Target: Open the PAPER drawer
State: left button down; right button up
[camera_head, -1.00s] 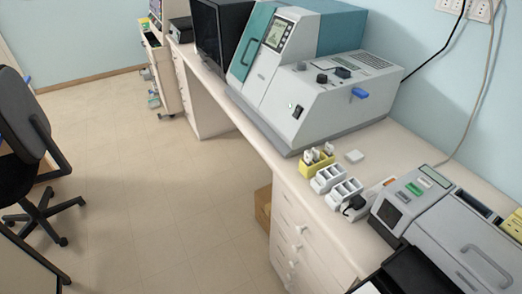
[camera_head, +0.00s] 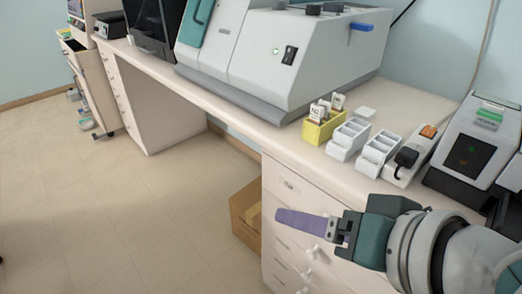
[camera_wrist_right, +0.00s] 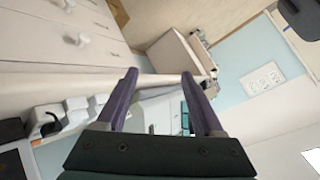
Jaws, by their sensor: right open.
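A white drawer cabinet (camera_head: 275,205) stands under the counter, with several closed drawers stacked on its front. Round white knobs (camera_head: 311,253) show on the lower drawers, and no label is readable, so I cannot tell which drawer is PAPER. My right gripper (camera_head: 278,219) is in front of this cabinet and covers part of the upper drawer fronts. In the right wrist view its two purple fingers (camera_wrist_right: 160,77) are apart with nothing gripped. That view also shows pale drawer fronts (camera_wrist_right: 35,35) and a white knob (camera_wrist_right: 82,39) at upper left, apart from the fingers. My left gripper is not in view.
On the counter (camera_head: 235,112) stand a large grey-and-teal machine (camera_head: 262,45), a yellow slide holder (camera_head: 322,128) and white racks (camera_head: 348,138). A cardboard box (camera_head: 245,215) sits on the floor beside the cabinet. The floor (camera_head: 150,215) at left is clear.

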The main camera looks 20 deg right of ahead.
jog(key=w+d+f+m+t+h+b, duration=0.1)
jog(key=w+d+f+m+t+b, duration=0.2)
jog(key=f+b, duration=0.8)
jog(key=w+f+m+t+h+b, duration=0.1)
jog(key=w+f+m+t+b, duration=0.3)
jog(key=f+b, duration=0.75)
jog(key=m+h+b, duration=0.7)
jog(key=m+b, duration=0.5)
jog(key=b, duration=0.7)
send_near(311, 257)
jog(key=w, duration=0.1)
jog(key=shift+h, duration=0.4)
jog(key=b+x, duration=0.1)
jog(key=x, duration=0.3)
jog(key=b+x, duration=0.1)
jog(key=x, duration=0.4)
jog(key=shift+f+b, duration=0.2)
jog(key=shift+b, duration=0.1)
jog(key=shift+w+d+r, duration=0.15)
jog(key=shift+w+d, duration=0.1)
jog(key=shift+w, duration=0.3)
grip_shut()
